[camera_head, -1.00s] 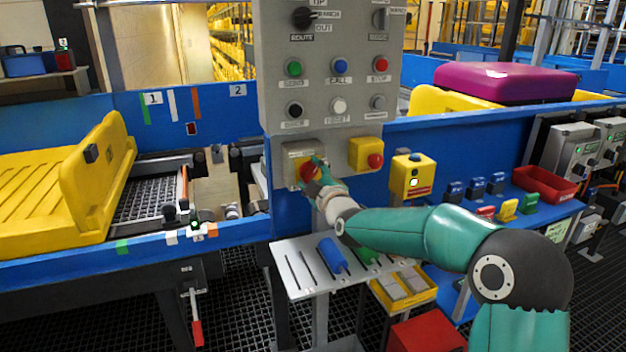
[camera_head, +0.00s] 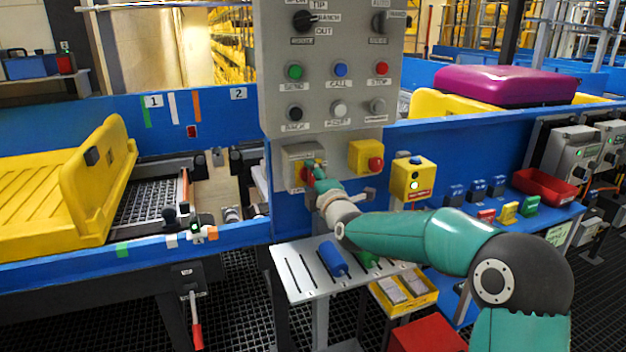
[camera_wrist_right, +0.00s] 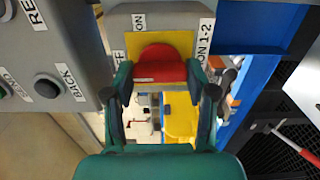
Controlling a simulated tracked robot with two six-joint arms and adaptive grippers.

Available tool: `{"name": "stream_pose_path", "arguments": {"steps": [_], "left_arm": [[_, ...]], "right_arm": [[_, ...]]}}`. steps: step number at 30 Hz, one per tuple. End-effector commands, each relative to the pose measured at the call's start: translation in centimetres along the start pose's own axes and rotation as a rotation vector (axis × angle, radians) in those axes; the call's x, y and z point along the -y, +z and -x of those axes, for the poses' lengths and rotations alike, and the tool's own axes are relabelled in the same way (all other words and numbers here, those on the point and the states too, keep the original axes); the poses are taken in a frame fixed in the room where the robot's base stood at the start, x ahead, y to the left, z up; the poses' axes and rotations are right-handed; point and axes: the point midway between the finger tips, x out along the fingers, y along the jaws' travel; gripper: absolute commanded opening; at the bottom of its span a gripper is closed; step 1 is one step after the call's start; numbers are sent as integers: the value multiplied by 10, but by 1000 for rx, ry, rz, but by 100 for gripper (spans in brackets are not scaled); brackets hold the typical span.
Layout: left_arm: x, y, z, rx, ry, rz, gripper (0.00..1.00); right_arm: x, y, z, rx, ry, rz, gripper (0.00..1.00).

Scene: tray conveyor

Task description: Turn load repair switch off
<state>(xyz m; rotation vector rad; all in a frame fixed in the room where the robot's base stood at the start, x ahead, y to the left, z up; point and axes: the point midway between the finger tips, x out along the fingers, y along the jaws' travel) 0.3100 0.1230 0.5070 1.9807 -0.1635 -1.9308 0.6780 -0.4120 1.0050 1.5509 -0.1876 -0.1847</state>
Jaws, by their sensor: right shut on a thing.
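The grey switch box (camera_head: 290,160) with a red rotary knob (camera_head: 306,175) sits on the lower left of the control panel. My right gripper (camera_head: 313,173) reaches it from the right and partly hides the knob. In the right wrist view, the red knob (camera_wrist_right: 160,64) sits on a yellow plate (camera_wrist_right: 187,42), with a green finger of my right gripper (camera_wrist_right: 160,82) on either side, shut on it. Labels reading ON, a partly hidden "FF" and a partly hidden "ON 1-2" surround it. My left gripper is not in view.
A yellow box with a red button (camera_head: 367,157) is just right of the switch. The grey panel (camera_head: 335,100) above carries several buttons and selectors. A slotted shelf with a blue handle (camera_head: 332,258) is below. A yellow tray (camera_head: 60,195) stands on the conveyor at left.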

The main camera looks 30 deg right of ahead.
Motion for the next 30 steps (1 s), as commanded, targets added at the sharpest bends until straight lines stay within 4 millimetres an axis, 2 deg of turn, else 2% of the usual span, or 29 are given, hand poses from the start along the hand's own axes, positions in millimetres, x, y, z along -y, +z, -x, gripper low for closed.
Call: {"name": "stream_pose_path", "arguments": {"steps": [1,9,10,14,25,30], "left_arm": [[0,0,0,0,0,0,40],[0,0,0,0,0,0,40],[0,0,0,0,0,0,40],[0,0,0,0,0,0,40],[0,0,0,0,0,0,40],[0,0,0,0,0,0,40]], "right_arm": [[6,-4,0,-9,-14,6,21],[7,-4,0,-10,-16,7,21],[7,-4,0,-10,-16,7,59],[6,-4,0,-9,-15,6,81],[3,-1,2,-3,-6,3,81],[2,0,15,-3,-6,3,81]]}}
